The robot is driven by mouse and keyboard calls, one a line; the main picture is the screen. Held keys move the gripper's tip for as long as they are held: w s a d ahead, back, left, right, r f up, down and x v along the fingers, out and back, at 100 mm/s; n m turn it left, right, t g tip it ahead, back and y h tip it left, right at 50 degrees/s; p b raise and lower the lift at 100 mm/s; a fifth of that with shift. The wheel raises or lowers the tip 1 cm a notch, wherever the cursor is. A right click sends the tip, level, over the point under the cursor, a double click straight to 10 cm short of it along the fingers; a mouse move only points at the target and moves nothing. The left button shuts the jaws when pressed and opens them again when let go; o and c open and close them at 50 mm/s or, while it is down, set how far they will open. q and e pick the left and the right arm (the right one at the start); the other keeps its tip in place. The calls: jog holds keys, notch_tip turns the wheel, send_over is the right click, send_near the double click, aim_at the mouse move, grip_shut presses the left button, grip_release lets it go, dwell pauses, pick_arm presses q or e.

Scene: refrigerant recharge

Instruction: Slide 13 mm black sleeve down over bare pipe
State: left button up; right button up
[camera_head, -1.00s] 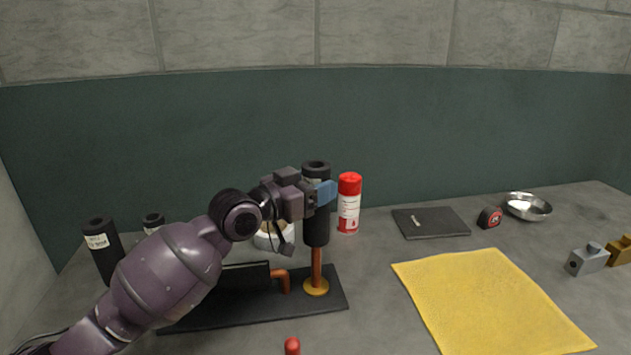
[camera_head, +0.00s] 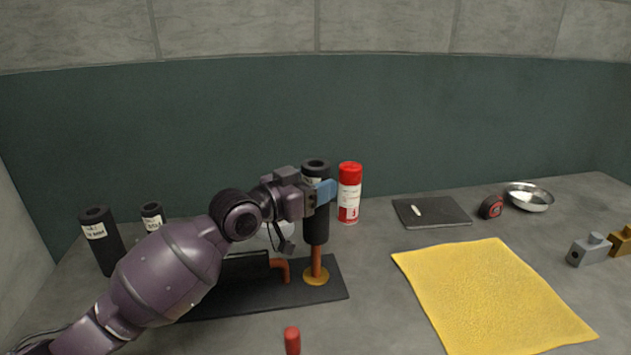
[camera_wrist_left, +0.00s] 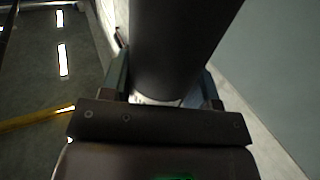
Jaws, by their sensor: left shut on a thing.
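My left gripper (camera_head: 318,194) is shut on a black foam sleeve (camera_head: 316,228) with a white label. The sleeve is upright and sits around the upper part of the vertical copper pipe (camera_head: 316,262). Bare copper shows below the sleeve, down to an orange-yellow collar (camera_head: 316,277) on a black base plate (camera_head: 330,290). In the left wrist view the dark sleeve (camera_wrist_left: 178,45) stands between the gripper fingers (camera_wrist_left: 162,92). My right gripper is not in view.
Two other black sleeves stand at left, one large (camera_head: 105,250) and one small (camera_head: 153,216). A short copper elbow (camera_head: 281,268) is beside the pipe. A yellow cloth (camera_head: 490,300) lies at right. A red-tipped object (camera_head: 292,340) is in front.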

aim_at(305, 221)
pick_arm(q)
jog(key=shift+f+b, duration=0.55)
jog(key=shift+f, duration=1.05)
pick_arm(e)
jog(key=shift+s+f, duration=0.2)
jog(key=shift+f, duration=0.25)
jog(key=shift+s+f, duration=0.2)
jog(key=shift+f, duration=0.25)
pick_arm(q)
jog(key=shift+f+b, duration=0.75)
jog(key=shift+f, duration=1.25)
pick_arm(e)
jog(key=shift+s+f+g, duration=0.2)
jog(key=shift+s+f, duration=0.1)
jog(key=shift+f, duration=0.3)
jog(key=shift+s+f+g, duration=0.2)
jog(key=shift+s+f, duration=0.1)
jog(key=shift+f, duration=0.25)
